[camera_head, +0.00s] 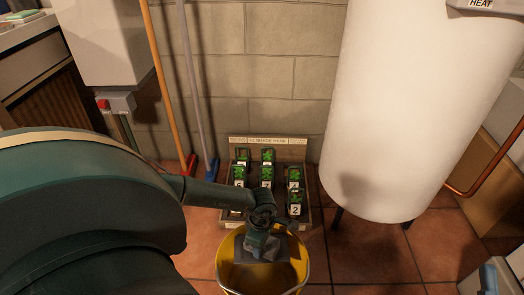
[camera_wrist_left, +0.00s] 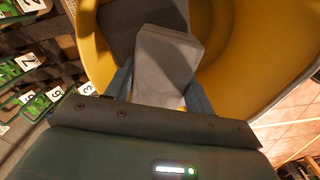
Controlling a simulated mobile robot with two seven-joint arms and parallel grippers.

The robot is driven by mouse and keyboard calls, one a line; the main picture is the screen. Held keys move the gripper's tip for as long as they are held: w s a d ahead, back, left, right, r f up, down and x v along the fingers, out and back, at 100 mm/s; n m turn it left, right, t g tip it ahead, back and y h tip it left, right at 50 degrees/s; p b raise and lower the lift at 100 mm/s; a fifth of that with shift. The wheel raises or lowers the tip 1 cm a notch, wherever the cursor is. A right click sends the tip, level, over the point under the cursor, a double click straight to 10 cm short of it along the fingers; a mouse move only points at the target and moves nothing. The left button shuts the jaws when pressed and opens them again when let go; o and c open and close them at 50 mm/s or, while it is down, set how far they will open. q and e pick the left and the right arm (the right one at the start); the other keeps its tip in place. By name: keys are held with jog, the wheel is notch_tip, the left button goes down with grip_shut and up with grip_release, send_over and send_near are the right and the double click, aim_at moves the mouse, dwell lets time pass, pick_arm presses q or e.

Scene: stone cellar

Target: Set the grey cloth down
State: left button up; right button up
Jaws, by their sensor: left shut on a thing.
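My left gripper (camera_head: 262,238) reaches down over the yellow bucket (camera_head: 222,272) and is shut on the grey cloth (camera_head: 268,251). In the left wrist view the cloth (camera_wrist_left: 168,58) is a pale grey folded piece between the two blue-grey fingers (camera_wrist_left: 160,92). A darker grey flat piece (camera_wrist_left: 128,20) lies behind it against the bucket's yellow inside (camera_wrist_left: 235,50). I cannot tell whether it is part of the same cloth. The cloth is within the bucket's outline; whether it touches the bottom is hidden. My right gripper is not in view.
A rack (camera_head: 268,141) with several numbered green packets stands behind the bucket by the block wall. A white tank (camera_head: 410,110) on legs stands to the right. Two upright handles, orange (camera_head: 166,80) and grey (camera_head: 193,80), lean on the wall. Tiled floor (camera_head: 365,255) right of the bucket is clear.

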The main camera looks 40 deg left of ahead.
pick_arm(q)
jog(key=shift+f, duration=0.1)
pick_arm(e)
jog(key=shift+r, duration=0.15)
pick_arm(q)
jog(key=shift+f, duration=0.1)
jog(key=shift+f, duration=0.15)
jog(key=o, duration=1)
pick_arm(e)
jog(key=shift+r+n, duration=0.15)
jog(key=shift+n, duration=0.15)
